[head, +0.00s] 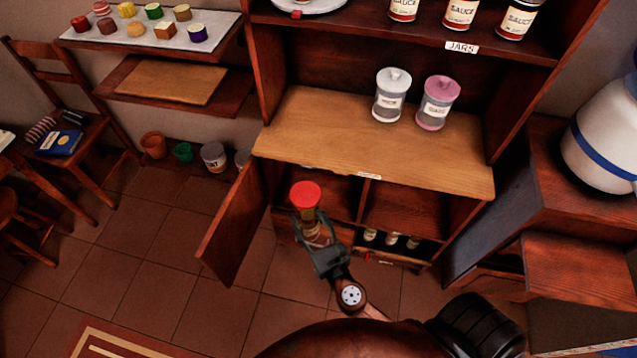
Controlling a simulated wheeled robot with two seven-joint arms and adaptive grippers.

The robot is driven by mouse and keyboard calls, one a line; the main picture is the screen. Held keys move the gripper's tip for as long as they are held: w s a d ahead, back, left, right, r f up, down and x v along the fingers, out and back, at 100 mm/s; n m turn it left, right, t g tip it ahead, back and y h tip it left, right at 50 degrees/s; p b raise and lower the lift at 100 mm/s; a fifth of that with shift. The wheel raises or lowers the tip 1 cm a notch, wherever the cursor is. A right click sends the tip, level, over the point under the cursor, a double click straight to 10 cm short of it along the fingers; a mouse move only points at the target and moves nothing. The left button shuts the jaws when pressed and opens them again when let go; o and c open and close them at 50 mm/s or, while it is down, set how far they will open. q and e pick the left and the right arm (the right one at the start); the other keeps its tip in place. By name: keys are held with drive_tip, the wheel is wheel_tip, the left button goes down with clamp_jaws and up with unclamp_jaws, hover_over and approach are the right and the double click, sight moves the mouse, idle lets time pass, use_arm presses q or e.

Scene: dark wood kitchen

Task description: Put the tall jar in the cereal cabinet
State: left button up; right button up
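A tall jar with a red lid (305,194) and a see-through, brownish body stands roughly upright at the left compartment of the low cabinet (345,205). My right gripper (313,228) has its fingers around the jar's lower body and appears shut on it. The jar's base is partly hidden by the fingers, so I cannot tell whether it touches the cabinet floor. The cabinet's left door (234,228) hangs open. My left gripper is not in view.
A white-lidded jar (391,98) and a pink-lidded jar (438,104) stand on the wooden counter (330,135). Sauce cans (461,12) stand on the shelf marked JARS. Small bottles (392,238) sit low at right. Pots and cans (213,157) stand left of the open door.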

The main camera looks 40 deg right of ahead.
drive_tip(key=w+d+f+m+h+b, duration=0.1)
drive_tip(key=w+f+b, duration=0.2)
drive_tip(key=f, duration=0.3)
drive_tip(key=w+d+f+h+b, duration=0.1)
drive_tip(key=w+d+f+b, duration=0.15)
drive_tip(key=f, duration=0.25)
drive_tip(key=w+d+b, duration=0.1)
drive_tip(key=w+d, duration=1.2)
drive_tip(key=d, duration=0.1)
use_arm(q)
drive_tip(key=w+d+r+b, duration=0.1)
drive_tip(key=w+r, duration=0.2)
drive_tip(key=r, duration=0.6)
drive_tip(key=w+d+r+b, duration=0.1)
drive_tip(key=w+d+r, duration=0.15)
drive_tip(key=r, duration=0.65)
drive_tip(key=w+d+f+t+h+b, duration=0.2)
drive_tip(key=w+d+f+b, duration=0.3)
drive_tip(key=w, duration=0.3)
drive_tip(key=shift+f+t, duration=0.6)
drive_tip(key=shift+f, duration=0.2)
use_arm(e)
wheel_tip(320, 180, down, 7)
drive_tip(key=shift+w+d+f+m+g, duration=0.15)
drive_tip(key=shift+w+d+m+g, duration=0.15)
drive_tip(key=shift+w+g, duration=0.1)
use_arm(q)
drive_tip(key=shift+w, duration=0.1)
